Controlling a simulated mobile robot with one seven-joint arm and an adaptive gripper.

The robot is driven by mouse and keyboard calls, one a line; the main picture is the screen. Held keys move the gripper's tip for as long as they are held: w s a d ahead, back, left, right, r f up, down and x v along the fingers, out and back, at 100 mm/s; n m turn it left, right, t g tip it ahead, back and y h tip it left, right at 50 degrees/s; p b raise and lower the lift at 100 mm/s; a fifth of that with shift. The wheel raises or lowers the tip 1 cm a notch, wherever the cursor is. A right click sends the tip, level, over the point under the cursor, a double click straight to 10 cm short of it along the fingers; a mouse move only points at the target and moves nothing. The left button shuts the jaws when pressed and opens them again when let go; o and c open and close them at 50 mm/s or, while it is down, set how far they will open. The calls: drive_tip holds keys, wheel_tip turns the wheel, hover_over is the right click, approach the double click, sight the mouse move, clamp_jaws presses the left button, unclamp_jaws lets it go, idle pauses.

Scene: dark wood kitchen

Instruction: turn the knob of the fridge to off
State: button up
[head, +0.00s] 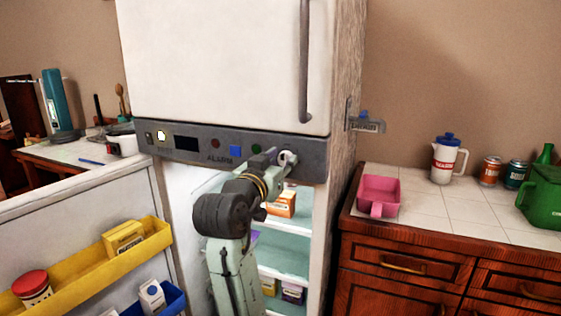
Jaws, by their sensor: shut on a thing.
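The fridge (220,60) is white, with a dark control panel (308,152) between its upper door and its lower compartment. The knob (292,157) is small and pale, near the right end of this panel. My gripper (283,157) is at the knob and shut on it, with my arm coming up from below in front of the open lower compartment. The gripper partly covers the knob, so I cannot tell which way its mark points.
The open lower fridge door (80,225) fills the left, with a yellow bin (75,275) holding packages. Shelves with boxes (283,204) lie behind my arm. At right, a counter (440,205) bears a pink container (379,193), a pitcher (447,160) and cans.

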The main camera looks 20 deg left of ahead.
drive_tip(key=o, duration=1.1)
drive_tip(key=s, duration=1.2)
drive_tip(key=shift+a, duration=0.2)
